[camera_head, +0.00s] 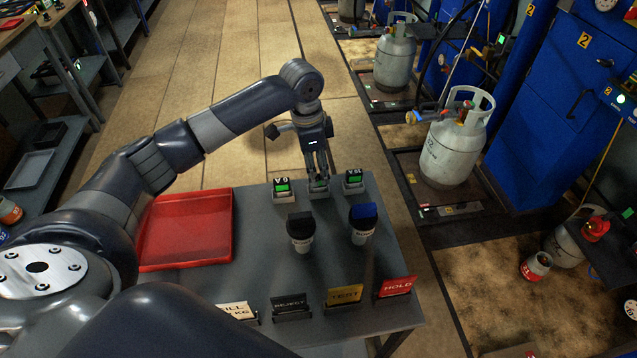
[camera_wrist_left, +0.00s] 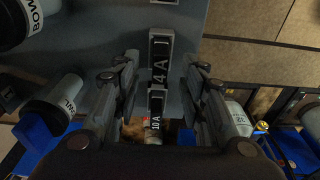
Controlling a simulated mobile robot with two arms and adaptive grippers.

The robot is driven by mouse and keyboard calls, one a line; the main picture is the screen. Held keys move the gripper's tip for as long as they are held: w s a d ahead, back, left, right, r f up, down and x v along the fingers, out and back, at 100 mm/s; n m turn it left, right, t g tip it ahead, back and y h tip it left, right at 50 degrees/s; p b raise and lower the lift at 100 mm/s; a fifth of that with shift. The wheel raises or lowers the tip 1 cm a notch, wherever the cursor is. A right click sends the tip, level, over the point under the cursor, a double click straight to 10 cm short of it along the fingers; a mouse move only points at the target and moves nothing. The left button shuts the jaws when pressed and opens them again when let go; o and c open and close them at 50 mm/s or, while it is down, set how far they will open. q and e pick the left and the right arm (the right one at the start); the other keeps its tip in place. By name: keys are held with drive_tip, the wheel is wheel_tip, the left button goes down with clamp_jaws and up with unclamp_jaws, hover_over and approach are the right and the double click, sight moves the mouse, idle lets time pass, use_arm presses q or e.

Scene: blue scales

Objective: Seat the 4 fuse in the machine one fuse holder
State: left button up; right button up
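My left gripper (camera_head: 318,172) points down over the back of the grey table (camera_head: 335,270), at a small grey block (camera_head: 319,187) between two blocks with green displays. A second dark piece marked 10 A (camera_wrist_left: 156,105) shows nearer the palm. I cannot tell which piece belongs to which holder. No fuse holder of machine one can be made out. My right gripper is not in view.
Blocks with green displays stand left (camera_head: 282,190) and right (camera_head: 353,181) of the gripper. A black-topped cup (camera_head: 301,237) and a blue-topped cup (camera_head: 362,232) stand nearer. A red tray (camera_head: 188,262) lies left. Signs line the front. Gas cylinders (camera_head: 453,153) and blue machines (camera_head: 570,110) stand right.

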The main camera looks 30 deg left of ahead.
sight(318, 176)
use_arm(q)
drive_tip(key=shift+w+d+f+p, duration=0.15)
drive_tip(key=shift+f+p, duration=0.15)
drive_tip(key=shift+f, duration=1.65)
clamp_jaws()
drive_tip(key=shift+r, duration=0.15)
